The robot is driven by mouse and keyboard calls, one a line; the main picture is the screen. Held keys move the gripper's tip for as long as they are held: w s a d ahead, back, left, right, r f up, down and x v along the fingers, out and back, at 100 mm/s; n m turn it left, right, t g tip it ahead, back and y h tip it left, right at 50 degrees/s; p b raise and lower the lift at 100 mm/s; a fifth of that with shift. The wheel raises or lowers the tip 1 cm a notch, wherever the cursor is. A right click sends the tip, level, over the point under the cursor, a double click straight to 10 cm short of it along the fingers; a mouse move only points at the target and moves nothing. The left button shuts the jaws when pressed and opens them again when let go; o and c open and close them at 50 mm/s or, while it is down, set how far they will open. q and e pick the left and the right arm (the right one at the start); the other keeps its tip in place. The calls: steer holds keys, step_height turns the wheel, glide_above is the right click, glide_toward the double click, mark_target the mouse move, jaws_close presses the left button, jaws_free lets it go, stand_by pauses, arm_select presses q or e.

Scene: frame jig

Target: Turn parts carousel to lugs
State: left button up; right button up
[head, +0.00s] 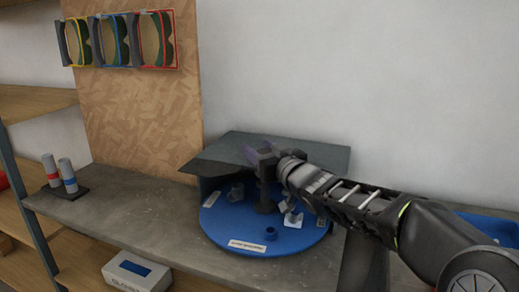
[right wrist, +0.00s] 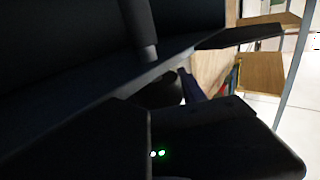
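The parts carousel (head: 225,222) is a round blue turntable on the bench in the head view. White labels sit at its rim; the front label (head: 247,246) is too small to read surely. Small grey parts (head: 236,192) and a dark blue ring-like part (head: 271,233) stand on it. A dark grey cover (head: 225,160) hides its back. My right gripper (head: 262,160) is over the carousel's middle, in front of the cover, with a dark upright piece below it. Whether its fingers are apart or closed is unclear; the right wrist view is mostly dark. My left gripper is out of view.
Two grey cylinders with red and blue bands (head: 60,175) stand on a dark base at the bench's left. Goggle-like frames (head: 117,40) hang on a wooden board (head: 140,110). A white box (head: 138,271) is below the bench. The bench (head: 135,210) is clear left of the carousel.

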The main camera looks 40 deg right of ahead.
jaws_close()
stand_by(0.3)
stand_by(0.3)
steer(key=shift+r+p, duration=0.15)
steer(key=shift+p, duration=0.3)
steer(key=y+p, duration=0.1)
steer(key=p, duration=0.1)
steer(key=n+y+p, duration=0.1)
steer(key=p, duration=0.2)
steer(key=n+y+p, duration=0.1)
steer(key=p, duration=0.1)
steer(key=shift+a+r+y+p, duration=0.15)
steer(key=shift+r+y+p, duration=0.15)
steer(key=shift+a+f+n+y+p, duration=0.15)
steer(key=shift+f+n+y+p, duration=0.15)
steer(key=shift+n+y, duration=0.35)
steer(key=shift+o, duration=2.3)
jaws_free()
steer(key=shift+a+f, duration=0.1)
steer(key=shift+f, duration=0.05)
